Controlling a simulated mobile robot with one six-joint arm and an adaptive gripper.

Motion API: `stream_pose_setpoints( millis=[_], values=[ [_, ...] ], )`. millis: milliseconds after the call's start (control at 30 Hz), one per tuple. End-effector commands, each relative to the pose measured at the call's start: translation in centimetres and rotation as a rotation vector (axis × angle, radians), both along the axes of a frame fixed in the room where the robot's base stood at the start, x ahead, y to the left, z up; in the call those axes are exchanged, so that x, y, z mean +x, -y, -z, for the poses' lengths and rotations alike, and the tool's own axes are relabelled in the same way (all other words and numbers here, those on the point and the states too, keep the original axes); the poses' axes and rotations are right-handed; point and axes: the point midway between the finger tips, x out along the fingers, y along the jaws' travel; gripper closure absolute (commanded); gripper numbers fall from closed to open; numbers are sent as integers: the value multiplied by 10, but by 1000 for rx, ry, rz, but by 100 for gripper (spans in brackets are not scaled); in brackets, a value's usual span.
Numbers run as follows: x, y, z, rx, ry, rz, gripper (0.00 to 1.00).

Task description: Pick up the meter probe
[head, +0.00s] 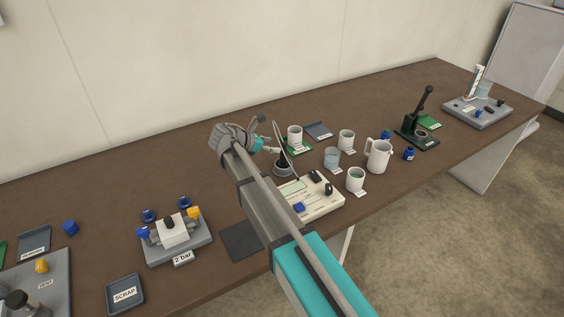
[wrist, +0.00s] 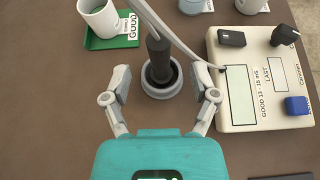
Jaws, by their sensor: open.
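The meter probe (wrist: 158,62) is a dark upright handle standing in a round grey holder (wrist: 161,90). A pale cable runs from its top area toward the meter (wrist: 237,110), a cream box with a display, black knobs and a blue button. In the head view the holder (head: 284,170) stands beside the meter (head: 322,206), partly behind my arm. My gripper (wrist: 160,84) is open and empty, with one finger on each side of the probe and holder in the wrist view. It also shows in the head view (head: 268,138). I cannot tell whether the fingers touch anything.
A white cup (wrist: 100,18) on a green GOOD mat (wrist: 112,42) stands close by at upper left. More cups and a white jug (head: 378,156) stand right of the meter. A dark mat (head: 240,242) lies in front.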

Motion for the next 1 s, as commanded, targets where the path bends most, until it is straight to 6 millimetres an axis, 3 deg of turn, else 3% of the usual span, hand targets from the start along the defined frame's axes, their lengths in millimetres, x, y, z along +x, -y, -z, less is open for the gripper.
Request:
stream_pose_setpoints(
  millis=[367,1000],
  values=[
    [1,1,1,0,0,-1,24],
    [26,38,25,0,0,-1,24]
  ],
)
